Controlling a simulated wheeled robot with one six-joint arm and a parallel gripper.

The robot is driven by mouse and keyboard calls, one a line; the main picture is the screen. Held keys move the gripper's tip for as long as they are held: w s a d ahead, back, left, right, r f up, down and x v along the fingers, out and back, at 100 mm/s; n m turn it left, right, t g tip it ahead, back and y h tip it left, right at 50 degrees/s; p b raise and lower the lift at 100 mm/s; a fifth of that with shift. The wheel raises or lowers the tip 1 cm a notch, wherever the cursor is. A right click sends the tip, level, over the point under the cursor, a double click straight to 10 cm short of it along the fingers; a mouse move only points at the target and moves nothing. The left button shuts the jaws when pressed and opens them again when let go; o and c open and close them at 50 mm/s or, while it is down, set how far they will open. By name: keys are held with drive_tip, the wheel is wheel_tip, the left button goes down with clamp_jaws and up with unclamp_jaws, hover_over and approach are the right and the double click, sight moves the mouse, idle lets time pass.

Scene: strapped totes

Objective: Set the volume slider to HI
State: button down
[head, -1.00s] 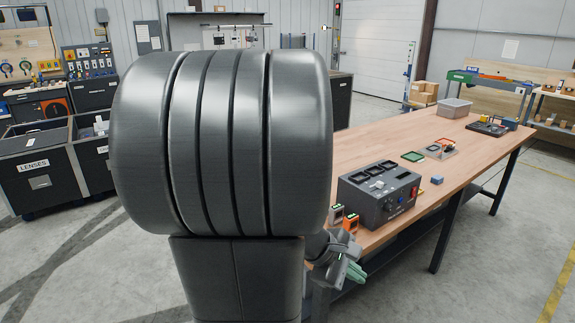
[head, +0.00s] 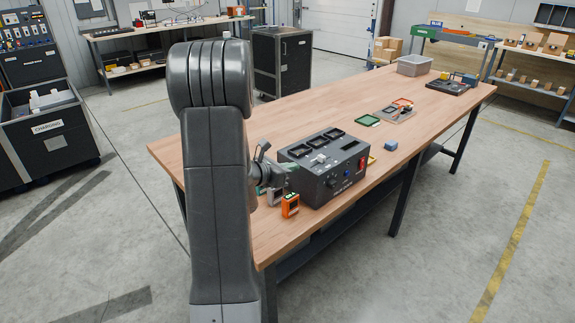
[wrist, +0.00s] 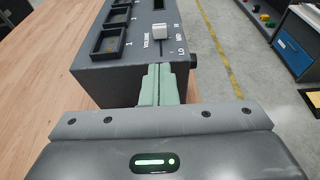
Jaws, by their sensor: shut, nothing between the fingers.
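The dark control box (head: 325,190) stands on the wooden bench. In the wrist view the same box (wrist: 115,75) shows a slot marked VOLUME with a white slider knob (wrist: 160,31). The knob is near the MID label, well above LO; its exact setting against HI is hard to tell. My gripper (wrist: 161,82) has its pale green fingers shut and empty, at the box's near edge below the LO end of the slot, apart from the knob. In the head view my gripper (head: 291,169) is at the box's left side, partly hidden; whether it touches is unclear.
An orange device (head: 290,205) and a grey one (head: 275,197) stand beside the box under my gripper. The bench's left part is clear.

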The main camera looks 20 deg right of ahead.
sight(322, 156)
drive_tip(key=p+x, duration=0.1)
drive_tip(key=x, duration=0.2)
drive_tip(key=p+x, duration=0.1)
drive_tip(key=x, duration=0.2)
drive_tip(key=r+p+x, duration=0.1)
drive_tip(key=x, duration=0.2)
drive_tip(key=shift+w+d+f, duration=0.1)
drive_tip(key=shift+w+d, duration=0.05)
drive_tip(key=shift+d, duration=0.4)
drive_tip(key=b+x, duration=0.1)
drive_tip(key=x, duration=0.1)
drive_tip(key=r+b+x, duration=0.1)
drive_tip(key=x, duration=0.1)
drive_tip(key=shift+d, duration=0.2)
drive_tip(key=shift+w+d+r, duration=0.1)
drive_tip(key=shift+r, duration=0.1)
